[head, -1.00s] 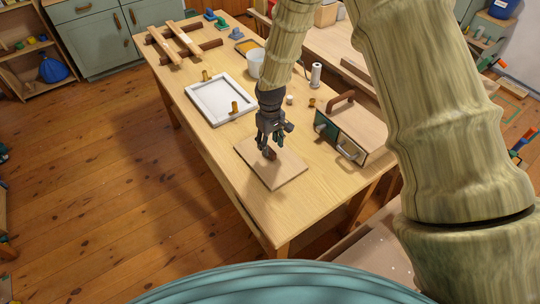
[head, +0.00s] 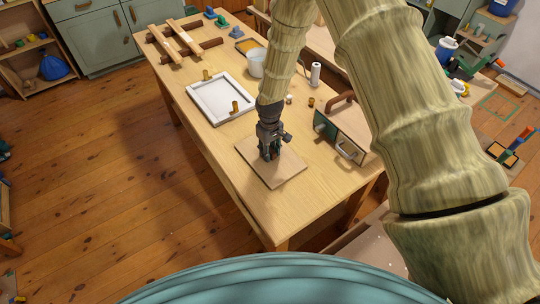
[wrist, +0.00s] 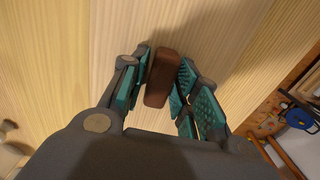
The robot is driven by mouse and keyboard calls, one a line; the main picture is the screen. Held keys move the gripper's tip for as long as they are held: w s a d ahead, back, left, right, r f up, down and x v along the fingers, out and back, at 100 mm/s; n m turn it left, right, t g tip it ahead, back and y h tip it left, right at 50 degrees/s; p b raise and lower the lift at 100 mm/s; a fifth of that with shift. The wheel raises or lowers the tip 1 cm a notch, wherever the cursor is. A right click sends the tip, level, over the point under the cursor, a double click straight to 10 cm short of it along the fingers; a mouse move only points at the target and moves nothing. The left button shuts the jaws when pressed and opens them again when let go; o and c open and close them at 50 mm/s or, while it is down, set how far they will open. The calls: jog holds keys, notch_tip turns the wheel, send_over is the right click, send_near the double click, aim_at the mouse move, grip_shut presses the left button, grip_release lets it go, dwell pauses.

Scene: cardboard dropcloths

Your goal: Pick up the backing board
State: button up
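The backing board (head: 284,174) is a flat, light wooden square lying on the workbench near its front end. It also shows in the wrist view (wrist: 120,30), filling much of the picture. A small brown block-shaped grip (wrist: 162,78) stands up from its middle. My gripper (head: 269,156) is down over the middle of the board. In the wrist view, its teal-padded fingers (wrist: 163,85) stand on either side of the brown grip, very close to it. They look open, and firm contact is not clear. In the head view the gripper hides the brown grip.
A white frame (head: 198,96) with brass-coloured pegs lies farther back on the workbench (head: 225,165). A box with a brown handle (head: 345,130) stands to the right of the board. A white tub (head: 256,64) and a wooden rack (head: 180,42) are behind.

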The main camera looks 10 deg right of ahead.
grip_shut()
jog(key=shift+r, duration=0.1)
